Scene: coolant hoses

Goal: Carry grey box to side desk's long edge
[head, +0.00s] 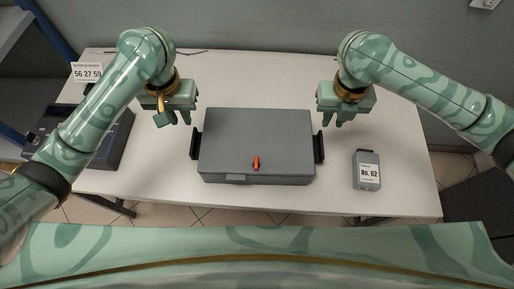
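The grey box (257,135) lies closed on the white desk (262,77), in front of me in the head view. It has a black handle on its left side (195,145) and another on its right side (319,147). An orange piece (256,163) sits on its lid near the front. My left gripper (173,121) is above and left of the box, apart from it. My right gripper (339,121) is above and right of the box, also apart. Both point down, and I see nothing between their fingers.
A small grey case labelled No. 62 (367,171) stands right of the box. A dark device (113,142) is at the desk's left, partly behind my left arm, near a sign with numbers (87,72). The desk behind the box is clear. A dark cabinet (462,192) stands at right.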

